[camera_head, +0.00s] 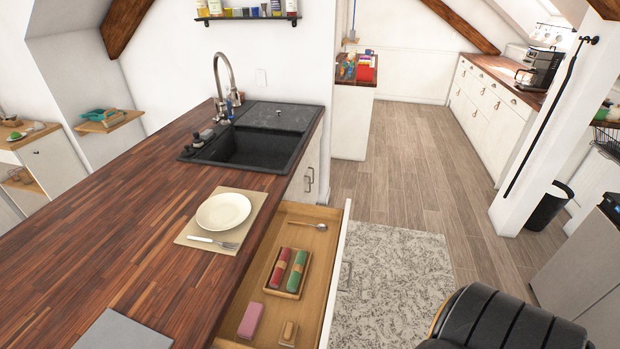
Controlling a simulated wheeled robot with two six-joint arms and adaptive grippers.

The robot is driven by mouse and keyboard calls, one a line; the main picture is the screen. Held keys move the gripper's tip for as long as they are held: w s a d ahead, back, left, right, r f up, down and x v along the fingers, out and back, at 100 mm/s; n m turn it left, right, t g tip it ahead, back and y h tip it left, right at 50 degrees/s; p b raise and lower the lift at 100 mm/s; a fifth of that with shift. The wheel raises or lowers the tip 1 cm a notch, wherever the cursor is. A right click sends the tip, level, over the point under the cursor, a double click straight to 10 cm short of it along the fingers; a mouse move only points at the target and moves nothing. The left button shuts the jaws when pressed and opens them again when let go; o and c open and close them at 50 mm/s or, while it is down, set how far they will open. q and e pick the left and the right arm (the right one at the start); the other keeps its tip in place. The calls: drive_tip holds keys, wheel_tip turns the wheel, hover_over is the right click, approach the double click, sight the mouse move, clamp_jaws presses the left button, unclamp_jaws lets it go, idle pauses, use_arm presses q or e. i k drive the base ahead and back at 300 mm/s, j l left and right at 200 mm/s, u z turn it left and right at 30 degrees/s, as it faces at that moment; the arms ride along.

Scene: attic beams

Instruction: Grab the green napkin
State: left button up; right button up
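The green napkin (298,270) is a rolled cloth lying in a small wooden tray (277,291) inside the open drawer (258,264). A red rolled napkin (279,268) lies beside it, on its left. The drawer is pulled out from the wooden counter (150,225), and the green napkin is in plain view from above. Neither my left nor my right gripper shows in the head view.
The drawer also holds a spoon (309,226), a pink block (250,320) and a small wooden item (288,333). A plate (223,211) and fork (211,242) lie on a placemat on the counter. A black ribbed, padded shape (510,325) fills the bottom right.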

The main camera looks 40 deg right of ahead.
sight(297, 269)
drive_tip(key=z, duration=1)
